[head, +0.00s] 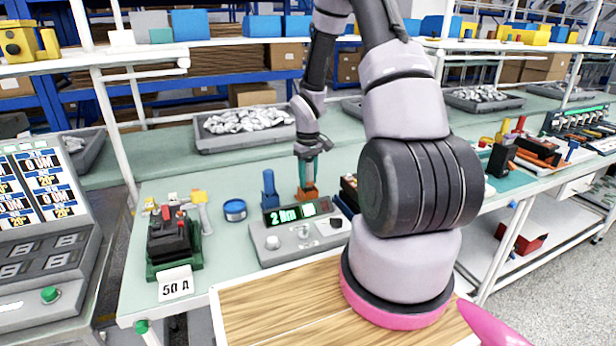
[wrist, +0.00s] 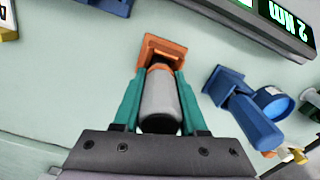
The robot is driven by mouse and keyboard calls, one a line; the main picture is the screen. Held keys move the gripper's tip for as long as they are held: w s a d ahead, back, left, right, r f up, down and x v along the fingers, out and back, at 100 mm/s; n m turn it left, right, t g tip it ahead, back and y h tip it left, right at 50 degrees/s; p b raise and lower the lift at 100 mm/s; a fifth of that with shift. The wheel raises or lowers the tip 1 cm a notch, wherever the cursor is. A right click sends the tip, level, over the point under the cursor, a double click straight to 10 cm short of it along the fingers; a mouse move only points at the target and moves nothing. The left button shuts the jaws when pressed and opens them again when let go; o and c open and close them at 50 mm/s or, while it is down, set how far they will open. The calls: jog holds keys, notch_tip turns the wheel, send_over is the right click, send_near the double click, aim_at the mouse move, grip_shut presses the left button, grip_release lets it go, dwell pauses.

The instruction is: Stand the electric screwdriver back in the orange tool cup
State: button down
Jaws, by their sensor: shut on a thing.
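The electric screwdriver (wrist: 159,100) shows in the wrist view as a grey cylinder with an orange band. My gripper (wrist: 158,85) is shut on it, one teal finger on each side. The orange tool cup (wrist: 172,48) is at the far end of the screwdriver, and the screwdriver's end overlaps its opening. I cannot tell how deep it sits. In the head view, my gripper (head: 308,168) points down directly above the orange tool cup (head: 307,194) on the green bench. The screwdriver is mostly hidden there by the fingers.
A grey torque tester (head: 298,238) reading "2 Nm" is in front. A black breaker (head: 172,240) on a green base stands at left, by a "50 A" card (head: 176,283).

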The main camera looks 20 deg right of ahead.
aim_at(308, 161)
jog(key=shift+c, duration=1.9)
grip_release()
notch_tip(308, 161, up, 11)
jog(key=shift+f, duration=0.1)
jog(key=s+a+r+m+t, duration=0.2)
jog(key=s+r, duration=0.2)
jog(key=r, duration=0.5)
jog(key=s+a+r+m+t, duration=0.15)
jog(key=s+r, duration=0.25)
jog(key=r, duration=0.4)
jog(key=s+a+r+m+t+y, duration=0.1)
jog(key=s+a+r+m+t, duration=0.1)
jog(key=s+r, duration=0.3)
jog(key=s+a+r+m+t+y, duration=0.1)
jog(key=s+a+r, duration=0.2)
jog(key=s, duration=0.6)
notch_tip(308, 161, up, 3)
jog(key=shift+s+f+m+t, duration=0.15)
jog(key=shift+s+m+t, duration=0.2)
